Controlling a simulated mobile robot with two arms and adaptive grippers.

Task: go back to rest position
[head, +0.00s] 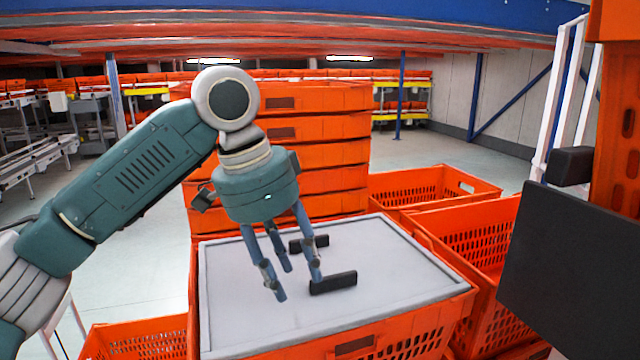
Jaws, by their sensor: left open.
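My left gripper (296,283) reaches in from the left and hangs over the grey top (240,315) of an orange tote stack. Its blue-grey fingers point down, spread apart, with nothing between them. A black block (333,283) lies on the grey top just right of the fingertips; whether a finger touches it I cannot tell. A second black block (317,241) lies farther back, partly hidden behind a finger. My right gripper is not in view.
A tall stack of orange totes (335,155) stands right behind the grey top. Open orange totes stand at the right (475,235) and lower left (135,340). Blue posts (401,95) and shelving are farther back. Grey floor is clear at the left.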

